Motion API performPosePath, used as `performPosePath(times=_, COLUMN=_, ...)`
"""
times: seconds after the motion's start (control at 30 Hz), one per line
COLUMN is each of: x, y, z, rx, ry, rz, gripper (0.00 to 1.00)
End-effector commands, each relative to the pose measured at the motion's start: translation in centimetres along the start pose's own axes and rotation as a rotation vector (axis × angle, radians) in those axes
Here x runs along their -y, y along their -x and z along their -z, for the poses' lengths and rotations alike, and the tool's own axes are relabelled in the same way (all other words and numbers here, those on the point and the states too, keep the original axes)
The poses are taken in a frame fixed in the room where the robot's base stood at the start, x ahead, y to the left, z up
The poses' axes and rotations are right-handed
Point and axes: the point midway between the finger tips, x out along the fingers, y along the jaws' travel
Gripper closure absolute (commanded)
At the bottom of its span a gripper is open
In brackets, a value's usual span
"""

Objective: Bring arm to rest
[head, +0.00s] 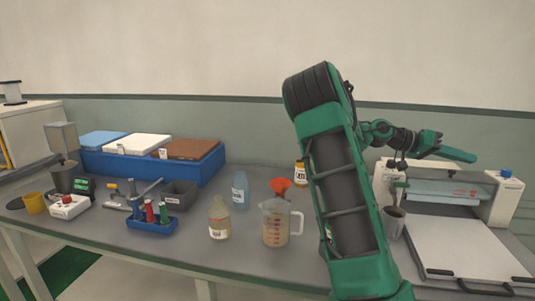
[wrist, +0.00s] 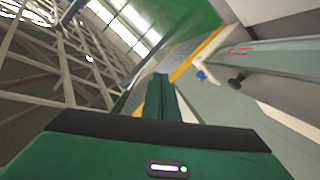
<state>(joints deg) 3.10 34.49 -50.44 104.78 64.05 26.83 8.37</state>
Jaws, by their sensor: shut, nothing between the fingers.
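My gripper (head: 448,147) is at the end of my green arm, in the right half of the head view. It is raised above the bench and points right, in front of a white machine (head: 503,197). Its fingers are together with nothing between them. In the wrist view the closed green fingers (wrist: 162,100) point up the picture, clear of any object. The head view shows my arm folded upward, with its large forearm standing in front of the bench and hiding part of it.
The grey bench (head: 180,245) holds a blue bin with coloured slabs (head: 205,168), a measuring jug (head: 276,222), bottles (head: 219,218) and a blue tool tray (head: 150,226). The air above the bench's left half is free.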

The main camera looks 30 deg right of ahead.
Motion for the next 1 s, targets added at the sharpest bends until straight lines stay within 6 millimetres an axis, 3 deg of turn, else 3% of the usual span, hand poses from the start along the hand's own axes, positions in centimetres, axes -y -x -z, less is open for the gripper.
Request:
performPosePath(times=0.27, x=0.8, y=-1.3, z=-3.7, rx=0.129, ry=0.055, rz=0.111, gripper=1.00)
performPosePath(times=0.53, x=1.9, y=0.0, z=-9.1, rx=0.280, ry=0.147, rz=0.291, gripper=1.00)
performPosePath(times=0.77, x=2.2, y=4.7, z=-16.1, rx=0.445, ry=0.295, rz=0.564, gripper=1.00)
performPosePath(times=1.0, x=-0.2, y=11.6, z=-22.8, rx=0.549, ry=0.478, rz=0.855, gripper=1.00)
